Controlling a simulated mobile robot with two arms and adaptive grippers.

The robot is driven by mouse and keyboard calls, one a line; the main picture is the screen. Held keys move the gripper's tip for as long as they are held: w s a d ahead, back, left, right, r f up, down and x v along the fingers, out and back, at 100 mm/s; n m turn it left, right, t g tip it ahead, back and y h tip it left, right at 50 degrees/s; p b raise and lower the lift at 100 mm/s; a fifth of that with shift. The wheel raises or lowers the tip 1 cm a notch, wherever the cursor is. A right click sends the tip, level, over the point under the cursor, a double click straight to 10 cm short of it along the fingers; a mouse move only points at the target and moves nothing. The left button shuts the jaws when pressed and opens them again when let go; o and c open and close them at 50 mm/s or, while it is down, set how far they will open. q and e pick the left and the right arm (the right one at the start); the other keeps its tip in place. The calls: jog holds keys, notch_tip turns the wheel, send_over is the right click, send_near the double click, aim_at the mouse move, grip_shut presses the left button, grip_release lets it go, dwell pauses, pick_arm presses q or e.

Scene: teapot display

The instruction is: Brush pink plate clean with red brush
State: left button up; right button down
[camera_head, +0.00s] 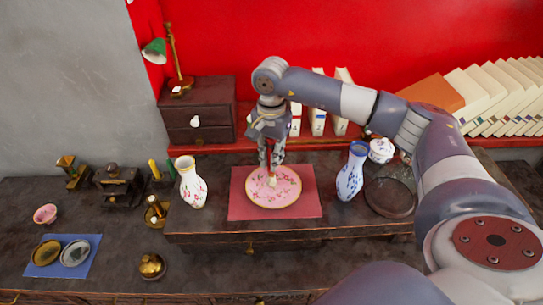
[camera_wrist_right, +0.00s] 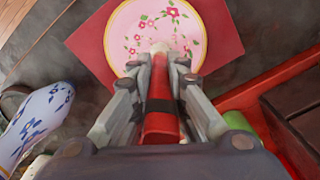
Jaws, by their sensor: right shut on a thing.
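The pink plate (camera_head: 287,190), with a flower pattern and a gold rim, lies on a red square mat (camera_head: 240,209) on the raised dark wooden desk. My right gripper (camera_head: 271,162) is above the plate's far part, pointing down. It is shut on the red brush (camera_wrist_right: 161,112), which has a red handle with a dark band and a pale tip. The brush tip (camera_head: 271,181) appears over the plate's middle; I cannot tell whether it touches. The plate (camera_wrist_right: 125,35) also shows in the right wrist view, beyond the brush. My left gripper is not in view.
A white floral vase (camera_head: 191,184) stands left of the mat and a blue-white vase (camera_head: 350,172) right of it. A dark round tray (camera_head: 390,197) and a lidded white pot (camera_head: 381,150) are further right. Books (camera_head: 318,117) and a drawer box (camera_head: 199,107) stand behind.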

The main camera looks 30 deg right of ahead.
jog(key=shift+f+b, duration=0.45)
jog(key=shift+f, duration=0.2)
